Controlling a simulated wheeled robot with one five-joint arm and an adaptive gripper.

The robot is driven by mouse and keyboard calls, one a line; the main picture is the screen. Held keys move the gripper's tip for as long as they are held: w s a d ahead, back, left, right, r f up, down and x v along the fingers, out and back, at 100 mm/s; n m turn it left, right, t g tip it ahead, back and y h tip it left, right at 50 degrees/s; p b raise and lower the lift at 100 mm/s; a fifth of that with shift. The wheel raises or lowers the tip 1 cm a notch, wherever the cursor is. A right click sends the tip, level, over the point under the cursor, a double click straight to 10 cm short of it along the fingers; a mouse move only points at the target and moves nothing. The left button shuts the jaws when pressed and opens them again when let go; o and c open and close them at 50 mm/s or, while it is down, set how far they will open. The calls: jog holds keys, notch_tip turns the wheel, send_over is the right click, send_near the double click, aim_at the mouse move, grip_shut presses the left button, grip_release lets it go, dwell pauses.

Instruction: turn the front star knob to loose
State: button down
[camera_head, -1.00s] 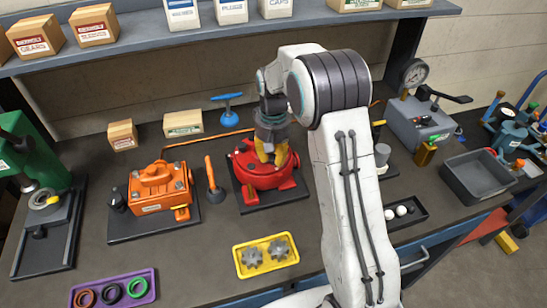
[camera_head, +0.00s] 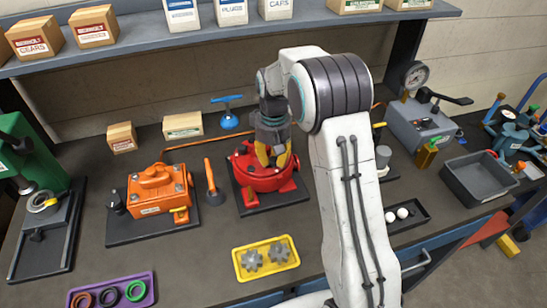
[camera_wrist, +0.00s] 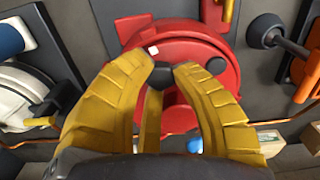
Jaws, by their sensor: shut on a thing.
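The red motor (camera_head: 264,179) stands on a dark base plate in the middle of the bench. My gripper (camera_head: 272,162) points down onto its top. In the wrist view, the yellow fingertips (camera_wrist: 167,75) are closed around a small dark knob (camera_wrist: 158,76) on the red housing (camera_wrist: 190,43). The fingers hide most of the knob, so its star shape and its setting cannot be read. A small white mark (camera_wrist: 153,50) shows on the housing close by the fingertips.
An orange motor (camera_head: 158,190) and an upright orange-handled tool (camera_head: 210,180) stand to the left. A yellow tray (camera_head: 240,264) with two gears lies in front. A blue T-shaped piece (camera_head: 229,120) stands behind. My arm covers the bench to the right.

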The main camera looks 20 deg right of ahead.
aim_at(273, 159)
jog(key=c, duration=1)
grip_release()
jog(key=shift+f, duration=0.1)
notch_tip(273, 159, up, 12)
jog(key=shift+r, duration=0.1)
